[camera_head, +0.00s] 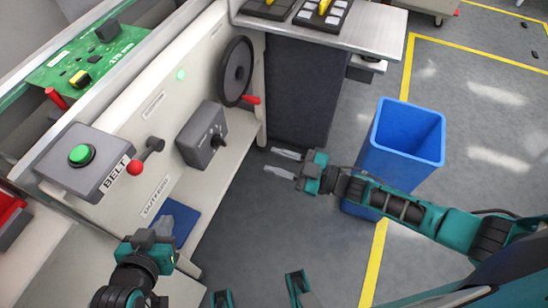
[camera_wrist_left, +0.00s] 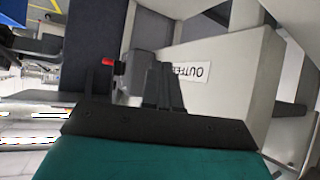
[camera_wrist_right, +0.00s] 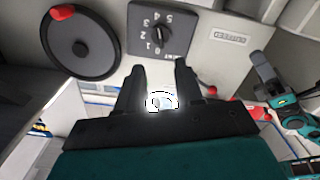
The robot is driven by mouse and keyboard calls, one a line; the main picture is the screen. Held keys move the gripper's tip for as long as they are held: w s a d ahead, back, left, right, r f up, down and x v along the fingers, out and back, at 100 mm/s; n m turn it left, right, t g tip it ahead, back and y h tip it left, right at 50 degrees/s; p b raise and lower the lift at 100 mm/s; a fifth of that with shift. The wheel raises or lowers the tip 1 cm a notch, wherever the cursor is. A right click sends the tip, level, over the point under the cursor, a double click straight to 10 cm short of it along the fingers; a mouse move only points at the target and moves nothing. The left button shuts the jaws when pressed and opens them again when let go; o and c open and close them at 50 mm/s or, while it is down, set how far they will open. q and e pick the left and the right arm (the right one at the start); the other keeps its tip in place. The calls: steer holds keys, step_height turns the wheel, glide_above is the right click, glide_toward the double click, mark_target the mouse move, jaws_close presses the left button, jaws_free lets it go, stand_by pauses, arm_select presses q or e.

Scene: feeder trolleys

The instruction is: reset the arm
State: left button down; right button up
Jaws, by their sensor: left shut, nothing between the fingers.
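My left gripper (camera_head: 178,218) is at the lower left of the head view, in front of the machine panel near the OUTFEED label. Its fingers are together and empty; in the left wrist view (camera_wrist_left: 163,85) they also stand side by side. My right gripper (camera_head: 286,163) is in the middle of the head view, over the floor between the machine and the blue bin. Its two fingers are apart with nothing between them. The right wrist view shows the same open fingers (camera_wrist_right: 160,85).
The machine panel carries a green button box (camera_head: 82,155), a red-knobbed lever (camera_head: 146,157), a dial box (camera_head: 203,135) and a handwheel (camera_head: 236,72). A blue bin (camera_head: 405,132) stands beside my right forearm. A metal-topped table (camera_head: 360,32) is at the back.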

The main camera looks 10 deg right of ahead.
arm_select(q)
steer(key=shift+w+r, duration=0.1)
stand_by(0.3)
